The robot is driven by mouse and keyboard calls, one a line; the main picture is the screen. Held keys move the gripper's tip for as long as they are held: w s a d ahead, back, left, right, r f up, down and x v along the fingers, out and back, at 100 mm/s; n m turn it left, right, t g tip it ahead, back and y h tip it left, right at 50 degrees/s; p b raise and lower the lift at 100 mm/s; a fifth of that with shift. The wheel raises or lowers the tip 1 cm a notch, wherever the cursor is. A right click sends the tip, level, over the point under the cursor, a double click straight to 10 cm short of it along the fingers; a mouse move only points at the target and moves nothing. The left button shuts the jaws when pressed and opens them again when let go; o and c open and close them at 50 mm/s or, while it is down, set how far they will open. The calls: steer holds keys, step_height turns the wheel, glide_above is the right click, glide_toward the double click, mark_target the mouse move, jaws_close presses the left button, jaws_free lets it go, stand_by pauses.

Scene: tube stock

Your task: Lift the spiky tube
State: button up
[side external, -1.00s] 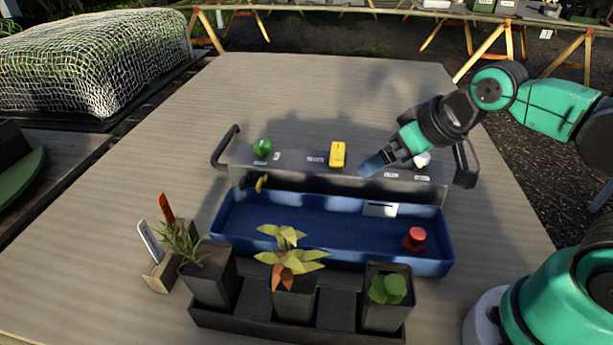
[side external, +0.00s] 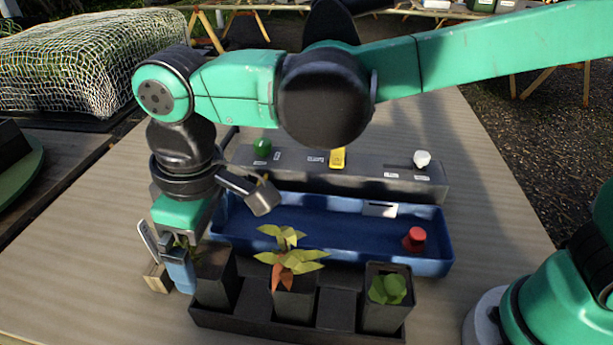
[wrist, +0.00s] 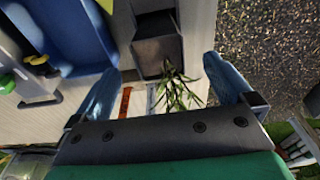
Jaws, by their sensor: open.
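The spiky tube is a dark square pot (side external: 217,281) with thin grassy leaves, in the left slot of a black rack (side external: 250,318). In the side view my gripper hides most of its leaves. In the wrist view the pot (wrist: 158,48) lies ahead and its spiky leaves (wrist: 178,92) spread between my fingers. My gripper (side external: 180,272) is open, pointing down at the plant's left side; it also shows in the wrist view (wrist: 160,68). It holds nothing, and I cannot tell whether the fingers touch the leaves.
A yellow-orange-leaved tube (side external: 295,299) and a round-leaved tube (side external: 387,316) share the rack. A wooden tag holder (side external: 155,279) stands close to my gripper. Behind is a blue trough (side external: 340,222) with a red knob (side external: 414,238), and a grey ledge (side external: 375,175) with small items.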

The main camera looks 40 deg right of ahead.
mark_target(207, 258)
steer(key=shift+w+a+f, duration=0.1)
steer(key=shift+w+f, duration=0.05)
steer(key=shift+f, duration=1.15)
steer(key=shift+w+a+f, duration=0.1)
steer(key=shift+f, duration=1.15)
steer(key=c, duration=1.5)
